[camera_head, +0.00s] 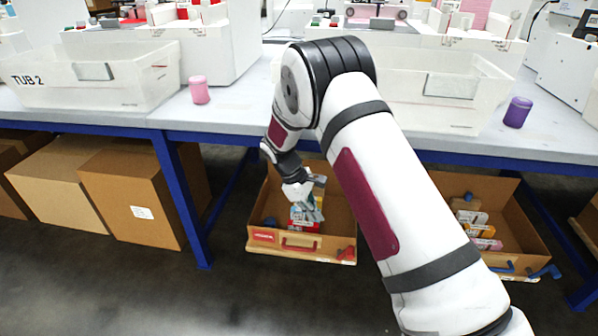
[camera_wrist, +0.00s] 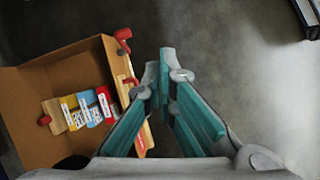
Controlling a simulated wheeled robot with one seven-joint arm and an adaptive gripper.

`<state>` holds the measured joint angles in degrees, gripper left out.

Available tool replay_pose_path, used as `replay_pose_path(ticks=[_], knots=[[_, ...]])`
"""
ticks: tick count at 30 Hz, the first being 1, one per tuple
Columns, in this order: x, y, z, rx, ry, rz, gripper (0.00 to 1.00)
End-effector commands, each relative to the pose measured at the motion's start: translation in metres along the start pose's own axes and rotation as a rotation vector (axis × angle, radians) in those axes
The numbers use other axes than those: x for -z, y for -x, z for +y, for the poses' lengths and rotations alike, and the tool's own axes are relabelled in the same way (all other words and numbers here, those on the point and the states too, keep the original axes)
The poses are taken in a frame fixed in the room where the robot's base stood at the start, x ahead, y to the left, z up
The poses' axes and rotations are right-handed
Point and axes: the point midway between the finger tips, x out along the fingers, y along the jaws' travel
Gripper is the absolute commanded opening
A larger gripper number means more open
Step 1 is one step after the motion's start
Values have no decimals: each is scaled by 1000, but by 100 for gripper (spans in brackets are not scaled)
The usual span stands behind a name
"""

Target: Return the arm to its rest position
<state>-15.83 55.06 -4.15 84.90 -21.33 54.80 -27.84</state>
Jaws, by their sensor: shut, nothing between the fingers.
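My white arm (camera_head: 375,190) with dark red panels reaches from the lower right of the head view up to a bent black joint, then down in front of the table. My gripper (camera_head: 311,212) hangs low, in line with an open cardboard box (camera_head: 257,218) under the table, and hides part of its contents. In the wrist view my gripper (camera_wrist: 160,78) has teal finger pads with the tips close together and nothing between them. The box (camera_wrist: 60,65) lies to the left of the fingers there, and the right finger is over bare floor.
The box holds several coloured packs (camera_wrist: 88,110). The table (camera_head: 235,108) bears white machines, clear tubs (camera_head: 100,78), a pink cup (camera_head: 199,90) and a purple cup (camera_head: 517,112). A second open box (camera_head: 520,225) stands right. Closed cartons (camera_head: 130,195) stand left. Dark floor (camera_head: 110,290) is clear.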

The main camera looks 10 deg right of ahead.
Motion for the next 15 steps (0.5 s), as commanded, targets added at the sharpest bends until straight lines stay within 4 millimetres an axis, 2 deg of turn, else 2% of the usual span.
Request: replay_pose_path(ticks=[4, 7, 11, 15], knots=[[-5, 7, 0, 2, -13, 4, 0], [-19, 28, 1, 9, -52, 18, 0], [-56, 70, -3, 29, -139, 45, 0], [-101, 116, -15, 56, -241, 77, 0]])
